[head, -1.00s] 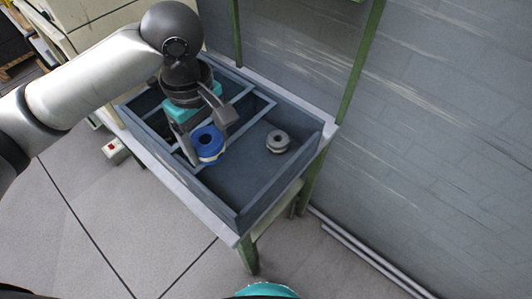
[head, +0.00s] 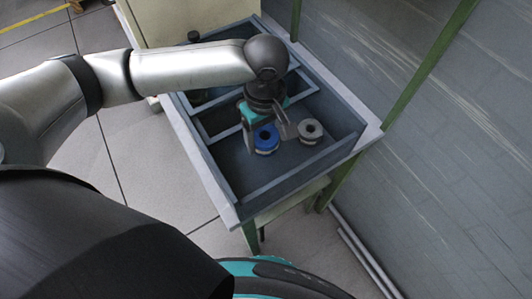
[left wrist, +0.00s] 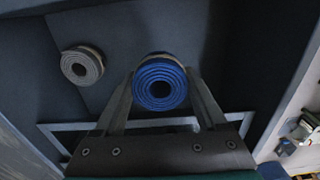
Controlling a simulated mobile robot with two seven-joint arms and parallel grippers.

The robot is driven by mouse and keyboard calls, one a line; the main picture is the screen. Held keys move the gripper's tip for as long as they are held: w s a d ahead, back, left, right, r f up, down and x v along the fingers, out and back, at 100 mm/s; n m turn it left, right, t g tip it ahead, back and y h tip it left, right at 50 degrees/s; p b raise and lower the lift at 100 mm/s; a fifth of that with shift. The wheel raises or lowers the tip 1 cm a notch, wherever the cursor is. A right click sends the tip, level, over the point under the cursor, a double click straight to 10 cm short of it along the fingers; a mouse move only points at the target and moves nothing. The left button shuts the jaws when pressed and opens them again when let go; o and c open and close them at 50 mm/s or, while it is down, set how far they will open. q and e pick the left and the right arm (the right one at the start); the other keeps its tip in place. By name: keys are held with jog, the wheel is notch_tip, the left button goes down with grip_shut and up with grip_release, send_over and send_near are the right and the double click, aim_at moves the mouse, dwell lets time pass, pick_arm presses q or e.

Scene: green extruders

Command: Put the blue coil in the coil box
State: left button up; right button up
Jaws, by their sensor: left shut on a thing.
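The blue coil (head: 266,138) is between the fingers of my left gripper (head: 266,130), which is shut on it. In the left wrist view the blue coil (left wrist: 160,83) sits between the two fingertips (left wrist: 160,90), its round end with a dark hole facing the camera. The coil box (head: 237,188) is a grey-blue divided box on a stand. The gripper and blue coil are over its large front compartment; I cannot tell whether the coil touches the floor. My right gripper is not in view.
A grey coil (head: 311,131) lies in the same compartment, right of the blue coil; it also shows in the left wrist view (left wrist: 82,65). Dividers (head: 222,133) separate smaller compartments behind. A green post (head: 430,63) rises beside the box. The compartment's front floor is clear.

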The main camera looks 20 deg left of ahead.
aim_at(266, 152)
pick_arm(q)
notch_tip(266, 152, down, 2)
jog(key=shift+f, duration=0.2)
notch_tip(266, 152, down, 4)
jog(key=shift+r+b, duration=0.2)
jog(key=shift+b, duration=0.65)
jog(key=shift+f, duration=0.2)
jog(key=shift+r, duration=0.1)
jog(key=o, duration=1.4)
